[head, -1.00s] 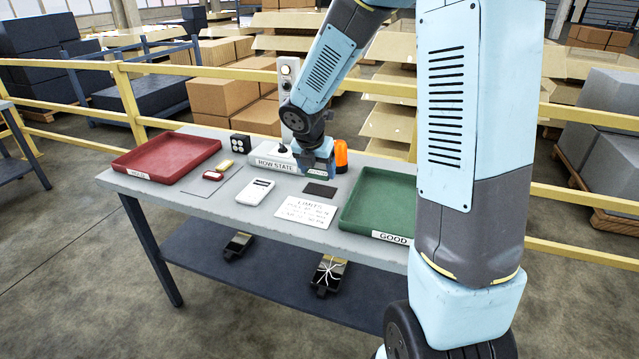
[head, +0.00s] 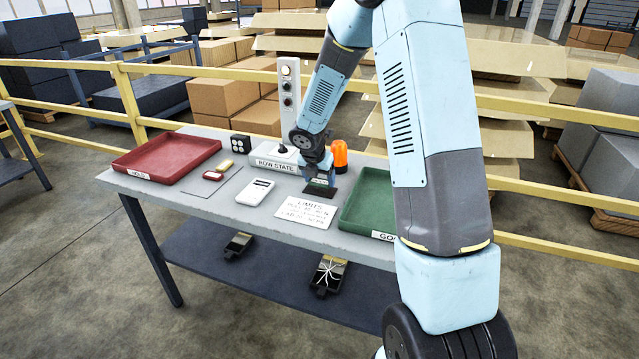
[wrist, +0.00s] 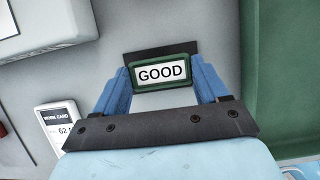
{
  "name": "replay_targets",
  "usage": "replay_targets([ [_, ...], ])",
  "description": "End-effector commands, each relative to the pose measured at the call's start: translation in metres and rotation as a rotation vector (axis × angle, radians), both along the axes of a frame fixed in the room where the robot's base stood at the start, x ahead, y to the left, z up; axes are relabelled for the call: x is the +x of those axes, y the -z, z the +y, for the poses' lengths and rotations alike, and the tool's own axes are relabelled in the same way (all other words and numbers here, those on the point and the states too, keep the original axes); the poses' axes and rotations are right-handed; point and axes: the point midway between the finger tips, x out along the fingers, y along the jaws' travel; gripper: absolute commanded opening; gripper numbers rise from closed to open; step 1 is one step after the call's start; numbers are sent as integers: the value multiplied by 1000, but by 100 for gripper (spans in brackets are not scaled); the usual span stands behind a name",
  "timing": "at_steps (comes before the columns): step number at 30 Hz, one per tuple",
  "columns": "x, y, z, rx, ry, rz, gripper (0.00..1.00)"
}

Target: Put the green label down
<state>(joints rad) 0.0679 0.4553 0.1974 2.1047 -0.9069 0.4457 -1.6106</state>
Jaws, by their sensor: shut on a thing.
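The green label (wrist: 162,87) reads GOOD and sits between the blue fingers of my gripper (wrist: 161,75) in the wrist view. My gripper is shut on it. A dark flat pad (wrist: 185,48) shows just behind the label, partly covered by it. In the head view my gripper (head: 319,180) is low over the dark pad (head: 321,191), near the table's back right. The label cannot be made out there. I cannot tell whether the label touches the pad.
The green tray (head: 352,222) stands close right of my gripper, and an orange lamp (head: 340,152) behind it. The ROW STATE box (head: 275,163) is behind left. A limits sheet (head: 306,212), work card device (head: 255,192) and red tray (head: 165,158) are also on the table.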

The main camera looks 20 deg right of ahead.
Motion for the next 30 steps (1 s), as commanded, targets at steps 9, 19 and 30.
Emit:
replay_targets([
  [9,0,18,0,1,0,-1,45],
  [19,-1,24,1,1,-2,1,45],
  [30,-3,35,2,3,-2,9,45],
])
